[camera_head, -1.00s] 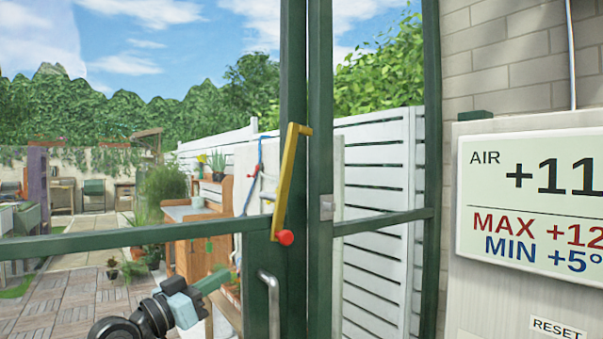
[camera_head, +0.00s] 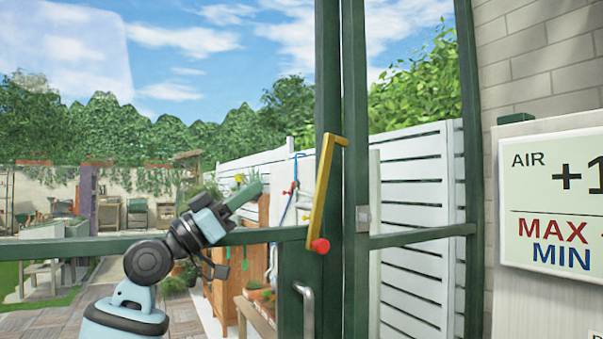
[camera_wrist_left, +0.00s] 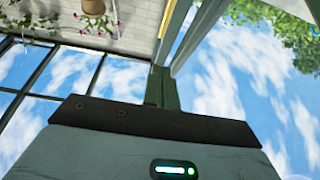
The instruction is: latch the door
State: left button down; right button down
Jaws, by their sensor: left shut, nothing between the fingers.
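The green-framed glass door (camera_head: 327,85) stands beside a green post (camera_head: 355,90); I cannot tell whether it is fully closed. A yellow latch lever (camera_head: 324,190) with a red knob (camera_head: 320,246) at its lower end sits on the door's edge. It is nearly upright, with its bent top end toward the post. A small metal plate (camera_head: 364,218) is on the post. My left gripper (camera_head: 252,189) is shut and empty, left of the lever and apart from it. Its shut fingers show in the left wrist view (camera_wrist_left: 162,88), below a yellow strip. My right gripper is not in view.
A grey pull handle (camera_head: 308,308) is on the door below the knob. A green crossbar (camera_head: 150,244) runs behind my left arm. A wall box with a thermometer display (camera_head: 555,200) stands at the right. Through the glass are a white fence and a potting bench.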

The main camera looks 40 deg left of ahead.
pick_arm(q)
jog(key=p, duration=0.3)
send_near(322, 158)
notch_tip(322, 158, up, 5)
jog(key=shift+w+d+f, duration=0.3)
jog(key=shift+w+d, duration=0.05)
jog(key=shift+w, duration=0.4)
jog(key=shift+w+d+f, duration=0.3)
jog(key=shift+w+d, duration=0.05)
jog(key=shift+w, duration=0.35)
jog(key=shift+w+d+f, duration=0.3)
jog(key=shift+w, duration=0.45)
